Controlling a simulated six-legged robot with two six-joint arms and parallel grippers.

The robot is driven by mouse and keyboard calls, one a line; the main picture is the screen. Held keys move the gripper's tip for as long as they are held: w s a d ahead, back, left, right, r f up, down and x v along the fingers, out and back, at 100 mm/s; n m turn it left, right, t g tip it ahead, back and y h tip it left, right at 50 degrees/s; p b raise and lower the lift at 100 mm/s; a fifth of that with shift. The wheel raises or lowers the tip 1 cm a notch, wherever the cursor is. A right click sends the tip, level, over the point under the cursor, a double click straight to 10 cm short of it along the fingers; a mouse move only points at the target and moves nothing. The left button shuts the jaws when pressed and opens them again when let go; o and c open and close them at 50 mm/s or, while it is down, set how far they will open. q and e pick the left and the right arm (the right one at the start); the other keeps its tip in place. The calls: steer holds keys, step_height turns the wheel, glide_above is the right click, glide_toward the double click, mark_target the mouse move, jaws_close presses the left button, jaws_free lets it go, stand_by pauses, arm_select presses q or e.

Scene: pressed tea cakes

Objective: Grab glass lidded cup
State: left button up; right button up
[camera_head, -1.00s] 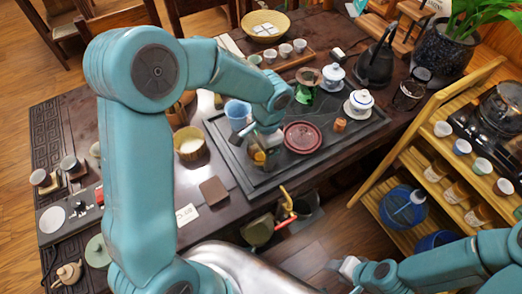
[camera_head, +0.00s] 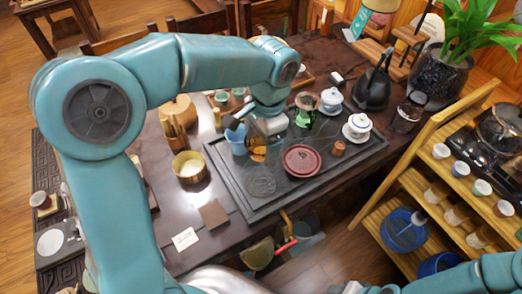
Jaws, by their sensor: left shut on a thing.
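My left gripper (camera_head: 262,137) reaches down over the black tea tray (camera_head: 222,172). It is shut on the glass lidded cup (camera_head: 258,149), which shows as clear glass with amber tea. The fingers hide part of the cup, and its lid is hard to make out. The cup appears held above the tray. A clear glass saucer (camera_head: 261,183) lies on the tray below and in front of it. My right arm (camera_head: 430,275) is at the bottom right; its gripper is at the picture's edge, too cut off to read.
A wooden shelf (camera_head: 400,190) stands right of the table.

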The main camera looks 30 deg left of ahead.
arm_select(q)
steer(key=shift+r, duration=2.6)
